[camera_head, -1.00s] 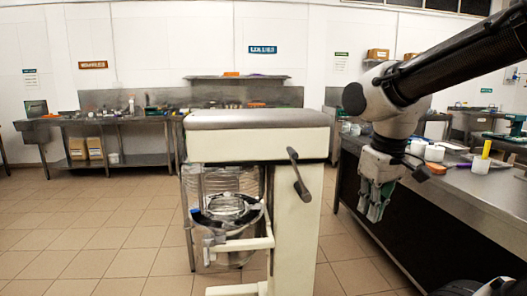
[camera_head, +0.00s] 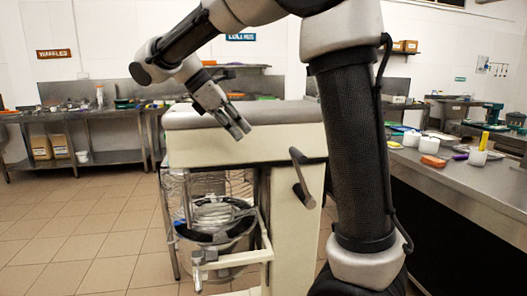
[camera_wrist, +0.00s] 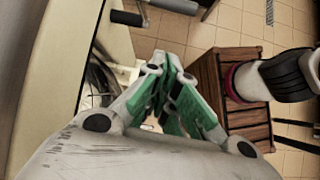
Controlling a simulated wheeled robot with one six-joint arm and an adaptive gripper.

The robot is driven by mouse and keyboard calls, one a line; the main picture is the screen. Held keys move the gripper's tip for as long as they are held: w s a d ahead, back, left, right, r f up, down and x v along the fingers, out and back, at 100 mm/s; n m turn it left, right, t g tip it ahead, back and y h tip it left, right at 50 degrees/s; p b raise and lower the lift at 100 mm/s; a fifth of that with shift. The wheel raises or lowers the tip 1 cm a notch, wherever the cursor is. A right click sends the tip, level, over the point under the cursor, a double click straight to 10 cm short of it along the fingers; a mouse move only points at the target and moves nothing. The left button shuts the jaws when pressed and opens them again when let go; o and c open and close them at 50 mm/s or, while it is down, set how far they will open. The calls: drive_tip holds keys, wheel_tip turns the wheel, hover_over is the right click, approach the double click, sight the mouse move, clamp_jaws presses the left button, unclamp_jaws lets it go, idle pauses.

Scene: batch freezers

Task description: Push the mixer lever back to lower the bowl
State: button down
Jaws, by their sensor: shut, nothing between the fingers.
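The mixer (camera_head: 235,150) is a cream housing with a grey top, standing in the middle of the head view. Its lever (camera_head: 302,178), with a dark handle, is on the right part of the front and slants down to the right. The bowl (camera_head: 217,240) is at the lower left, in a ring-shaped holder behind clear guarding. My gripper (camera_head: 242,129) is shut and empty in front of the mixer's upper edge, left of and above the lever. In the wrist view its green-padded fingers (camera_wrist: 170,62) converge; a dark handle, seemingly the lever (camera_wrist: 128,18), lies beyond them at upper left.
A steel counter (camera_head: 460,190) with small containers runs along the right. A back counter (camera_head: 110,115) with cardboard boxes below stands at the wall. Tiled floor (camera_head: 70,240) is clear at the left. My arm hides the area right of the lever.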

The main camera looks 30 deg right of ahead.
sight(296, 152)
drive_tip(key=s+d+f, duration=0.3)
drive_tip(key=d+f, duration=0.4)
drive_tip(key=d, duration=0.3)
drive_tip(key=shift+s+d+f+n, duration=0.2)
drive_tip(key=shift+s+d+n, duration=0.1)
drive_tip(key=shift+s+n, duration=0.1)
drive_tip(key=d, duration=0.1)
drive_tip(key=d+r, duration=0.1)
drive_tip(key=s+d, duration=0.1)
drive_tip(key=shift+r, duration=0.35)
drive_tip(key=shift+w, duration=0.1)
